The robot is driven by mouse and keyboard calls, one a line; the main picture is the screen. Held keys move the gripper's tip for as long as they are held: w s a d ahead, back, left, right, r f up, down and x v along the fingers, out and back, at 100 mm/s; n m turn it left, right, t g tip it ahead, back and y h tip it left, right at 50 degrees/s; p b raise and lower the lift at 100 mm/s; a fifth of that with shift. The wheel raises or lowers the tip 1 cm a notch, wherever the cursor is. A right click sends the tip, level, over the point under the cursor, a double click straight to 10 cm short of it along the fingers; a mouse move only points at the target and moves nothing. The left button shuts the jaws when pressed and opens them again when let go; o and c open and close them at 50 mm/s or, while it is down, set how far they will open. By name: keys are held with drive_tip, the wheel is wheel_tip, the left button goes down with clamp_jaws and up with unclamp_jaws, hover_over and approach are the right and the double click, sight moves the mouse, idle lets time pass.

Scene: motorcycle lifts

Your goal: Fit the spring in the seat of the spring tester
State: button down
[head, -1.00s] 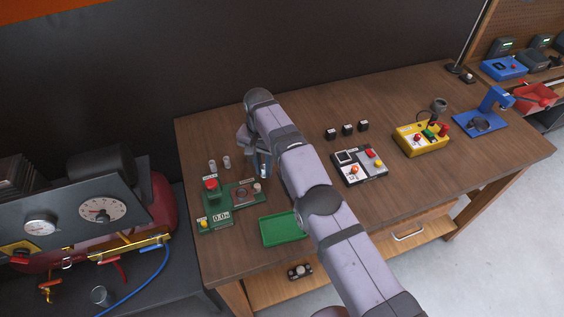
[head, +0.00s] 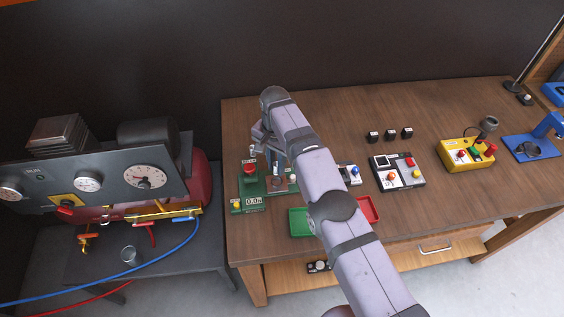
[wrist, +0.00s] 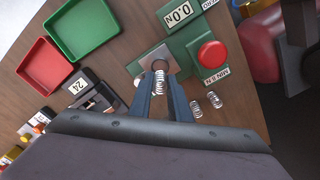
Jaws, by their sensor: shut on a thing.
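My gripper (wrist: 161,98) is shut on a small coiled metal spring (wrist: 159,82), held between the fingertips in the wrist view. The green spring tester (wrist: 198,45) has a red button (wrist: 211,54), a display reading 0.0 N (wrist: 180,12) and a pale plate with a dark round seat (wrist: 157,62). The spring's far end is over or close to the seat; I cannot tell whether it touches. In the head view the tester (head: 250,188) stands at the bench's left end, and my gripper (head: 270,160) is over its back part. The spring is hard to make out there.
Two loose springs (wrist: 206,104) stand beside the tester, close to my gripper's finger. A green tray (wrist: 82,22) and a red tray (wrist: 46,66) lie near the bench edge. A small device marked 24 (wrist: 82,86) is nearby. The right half of the bench holds other testers.

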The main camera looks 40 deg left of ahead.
drive_tip(key=shift+f+b, duration=0.35)
drive_tip(key=shift+b, duration=0.25)
wheel_tip(320, 180, down, 2)
drive_tip(key=b, duration=0.5)
drive_tip(key=shift+f, duration=0.2)
drive_tip(key=shift+f+b, duration=0.55)
drive_tip(key=shift+f, duration=0.1)
drive_tip(key=shift+p, duration=1.55)
drive_tip(key=shift+f+b, duration=0.6)
drive_tip(key=shift+b, duration=0.15)
idle(0.4)
drive_tip(key=c, duration=1.2)
unclamp_jaws()
drive_tip(key=shift+r, duration=0.1)
